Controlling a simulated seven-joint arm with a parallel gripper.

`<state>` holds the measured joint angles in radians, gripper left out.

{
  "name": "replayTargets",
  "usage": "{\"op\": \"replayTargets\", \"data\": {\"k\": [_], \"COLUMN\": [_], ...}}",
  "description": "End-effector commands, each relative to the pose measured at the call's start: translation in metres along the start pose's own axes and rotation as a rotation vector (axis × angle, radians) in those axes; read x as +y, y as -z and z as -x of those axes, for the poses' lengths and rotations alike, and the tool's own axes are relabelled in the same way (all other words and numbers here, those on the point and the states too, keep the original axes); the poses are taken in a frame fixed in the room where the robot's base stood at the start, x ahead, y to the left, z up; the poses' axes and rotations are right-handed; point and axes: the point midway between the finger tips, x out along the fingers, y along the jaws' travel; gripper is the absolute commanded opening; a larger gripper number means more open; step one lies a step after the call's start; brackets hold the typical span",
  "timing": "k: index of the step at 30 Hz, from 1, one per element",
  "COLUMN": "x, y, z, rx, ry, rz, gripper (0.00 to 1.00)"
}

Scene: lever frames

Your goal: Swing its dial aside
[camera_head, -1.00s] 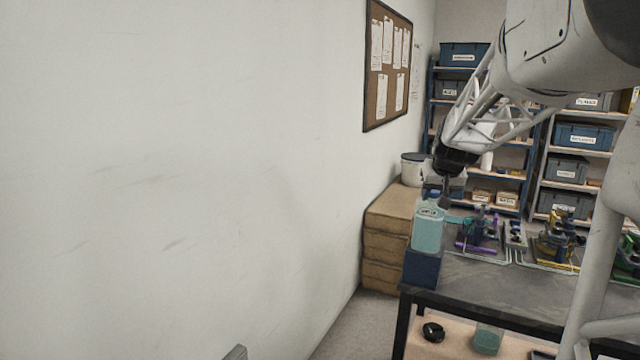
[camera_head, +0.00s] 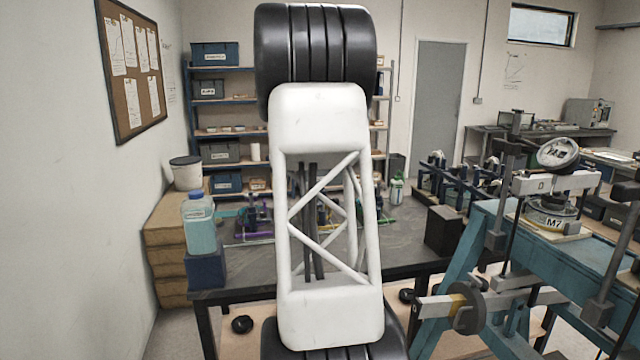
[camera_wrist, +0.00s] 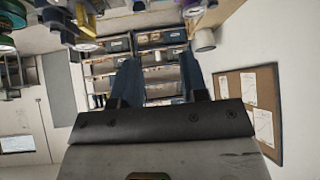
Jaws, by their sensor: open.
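A round dial (camera_head: 557,153) with a pale face and dark rim sits tilted at the upper part of a teal lever frame (camera_head: 484,222) on the right of the head view. A white round part marked M7 (camera_head: 551,219) lies below it on the same frame. My gripper (camera_wrist: 160,65) shows in the wrist view with its two bluish fingers apart and nothing between them. It is far from the dial and faces the shelves. The head view does not show my gripper; my white arm link fills the middle there.
A dark workbench (camera_head: 262,262) behind my arm carries small clamps and a teal-liquid bottle (camera_head: 200,225) on a blue block. A counterweight wheel (camera_head: 467,308) juts out at the frame's front. Shelves stand behind; a wall with a pinboard (camera_head: 134,70) is on the left.

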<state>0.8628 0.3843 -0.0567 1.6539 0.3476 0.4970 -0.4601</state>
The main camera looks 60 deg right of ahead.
Motion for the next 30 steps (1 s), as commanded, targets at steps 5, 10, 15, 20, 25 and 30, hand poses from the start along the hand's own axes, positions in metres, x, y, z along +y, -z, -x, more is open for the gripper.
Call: {"op": "replayTargets", "data": {"k": [5, 10, 15, 20, 25, 30], "x": [0.073, 0.134, 0.175, 0.189, 0.19, 0.19], "y": [0.012, 0.018, 0.021, 0.02, 0.021, 0.02], "z": [-0.033, -0.057, -0.07, -0.075, -0.075, -0.075], "rx": [0.031, 0.059, 0.077, 0.083, 0.084, 0.083], "ry": [-0.044, -0.082, -0.108, -0.117, -0.118, -0.118], "rz": [-0.037, -0.065, -0.08, -0.086, -0.087, -0.086], "gripper": [0.4, 0.4, 0.4, 0.4, 0.4, 0.4]}}
